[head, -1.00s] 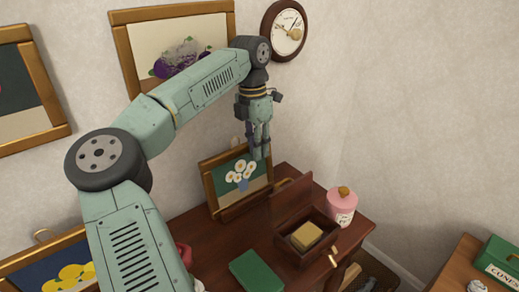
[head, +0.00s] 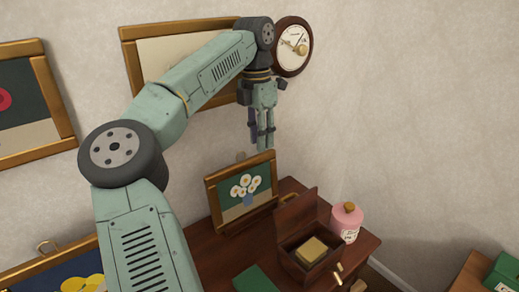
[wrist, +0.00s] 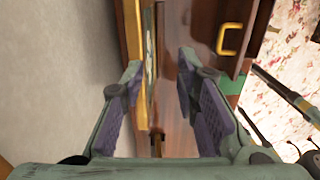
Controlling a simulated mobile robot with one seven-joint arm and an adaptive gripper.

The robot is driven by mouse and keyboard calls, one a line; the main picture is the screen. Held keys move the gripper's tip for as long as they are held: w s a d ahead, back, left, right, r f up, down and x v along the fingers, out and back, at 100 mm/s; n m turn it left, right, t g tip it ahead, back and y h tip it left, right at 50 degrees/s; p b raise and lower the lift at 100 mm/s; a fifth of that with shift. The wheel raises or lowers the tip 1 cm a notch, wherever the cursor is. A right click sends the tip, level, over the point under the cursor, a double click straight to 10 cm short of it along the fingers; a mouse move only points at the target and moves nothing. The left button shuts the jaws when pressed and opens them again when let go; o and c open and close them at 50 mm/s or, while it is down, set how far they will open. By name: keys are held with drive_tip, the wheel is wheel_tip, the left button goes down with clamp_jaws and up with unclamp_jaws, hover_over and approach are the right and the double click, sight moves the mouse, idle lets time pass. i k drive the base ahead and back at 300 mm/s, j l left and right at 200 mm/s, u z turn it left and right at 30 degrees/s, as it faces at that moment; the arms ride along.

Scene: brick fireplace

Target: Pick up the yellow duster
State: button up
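A yellow block-like thing, which looks like the folded yellow duster (head: 312,250), lies in an open wooden box (head: 297,268) on the brown desk (head: 215,259). The box's lid stands up at its back. My gripper (head: 264,148) points down in the air above the framed flower picture, left of and higher than the box. In the wrist view my gripper (wrist: 160,112) has its two purple-padded fingers wide apart with nothing between them. The duster is not visible in the wrist view.
The flower picture (head: 242,192) stands on the desk behind the box. A pink jar (head: 346,224) stands right of the box. A green item (head: 255,279) lies in front. A clock (head: 293,47) hangs behind my gripper. A brass handle (wrist: 230,39) shows in the wrist view.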

sight(309, 254)
drive_tip(key=k, duration=1)
